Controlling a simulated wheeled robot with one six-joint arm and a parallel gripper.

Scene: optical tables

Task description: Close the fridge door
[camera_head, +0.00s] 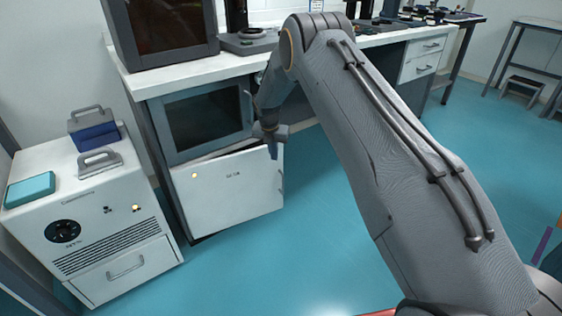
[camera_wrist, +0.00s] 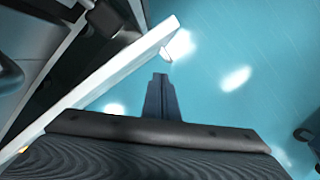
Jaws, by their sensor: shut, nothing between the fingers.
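The fridge door (camera_head: 230,187) is a white panel low under the bench, with a small round light and dark lettering. It stands slightly ajar, with a dark gap along its top edge. In the wrist view the door (camera_wrist: 110,75) runs diagonally, with the dark opening to its left. My gripper (camera_head: 273,152) is shut and empty, near the door's upper right corner. In the wrist view its fingers (camera_wrist: 160,78) point along the outer side of the door, over the floor, close to the door's free end. I cannot tell whether they touch it.
A dark-windowed unit (camera_head: 207,117) sits above the door under the white benchtop (camera_head: 175,78). A white wheel-less cabinet (camera_head: 105,225) with a dial and drawer stands to the left. Blue floor (camera_head: 300,240) is clear in front of the door.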

